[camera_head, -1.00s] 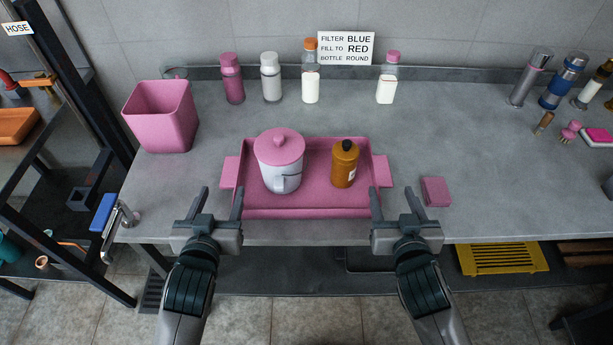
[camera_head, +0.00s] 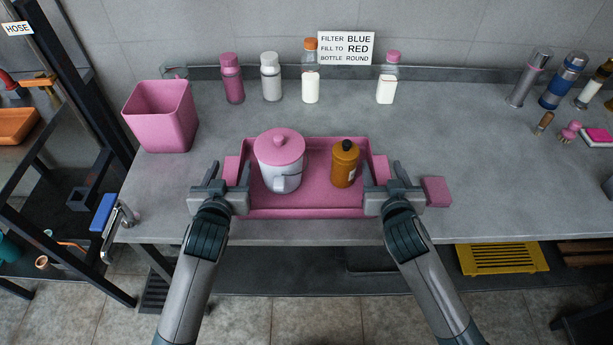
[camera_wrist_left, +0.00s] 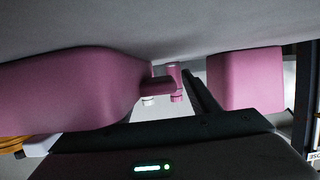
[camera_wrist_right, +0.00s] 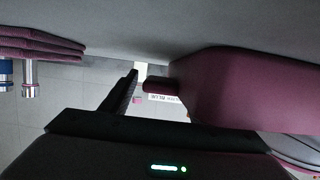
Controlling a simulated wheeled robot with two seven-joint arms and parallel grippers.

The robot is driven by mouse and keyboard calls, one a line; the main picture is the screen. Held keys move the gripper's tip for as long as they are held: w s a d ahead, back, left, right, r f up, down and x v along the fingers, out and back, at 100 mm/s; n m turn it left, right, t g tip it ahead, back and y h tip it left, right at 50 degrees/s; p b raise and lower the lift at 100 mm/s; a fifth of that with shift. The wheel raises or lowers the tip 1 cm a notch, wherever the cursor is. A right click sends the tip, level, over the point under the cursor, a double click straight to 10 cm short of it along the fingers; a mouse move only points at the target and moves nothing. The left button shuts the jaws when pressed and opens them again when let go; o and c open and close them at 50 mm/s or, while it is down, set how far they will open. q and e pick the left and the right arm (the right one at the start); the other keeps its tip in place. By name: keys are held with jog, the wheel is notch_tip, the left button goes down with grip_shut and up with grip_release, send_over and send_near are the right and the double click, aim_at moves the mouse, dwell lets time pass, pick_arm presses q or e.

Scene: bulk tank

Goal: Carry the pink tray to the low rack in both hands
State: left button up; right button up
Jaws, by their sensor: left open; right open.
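The pink tray (camera_head: 310,201) lies on the grey counter. It holds a white jug with a pink lid (camera_head: 280,160) and a brown bottle with a black cap (camera_head: 344,164), both upright. My left gripper (camera_head: 228,174) is open at the tray's left handle, and my right gripper (camera_head: 385,174) is open at its right handle. The tray's side also shows in the left wrist view (camera_wrist_left: 70,90) and in the right wrist view (camera_wrist_right: 235,90). The fingers partly hide both handles, so I cannot tell whether they touch. The low rack cannot be made out for certain.
A pink bin (camera_head: 160,117) stands at the left of the counter. A folded pink cloth (camera_head: 437,191) lies close beside my right gripper. Several bottles stand along the back wall. A yellow slatted piece (camera_head: 502,258) is below the counter at right. A dark shelf frame stands at left.

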pick_arm(q)
jog(key=shift+c, duration=0.6)
pick_arm(e)
jog(key=shift+c, duration=0.6)
pick_arm(q)
grip_shut()
pick_arm(e)
grip_shut()
pick_arm(q)
jog(key=shift+r, duration=0.1)
pick_arm(e)
jog(key=shift+r, duration=0.1)
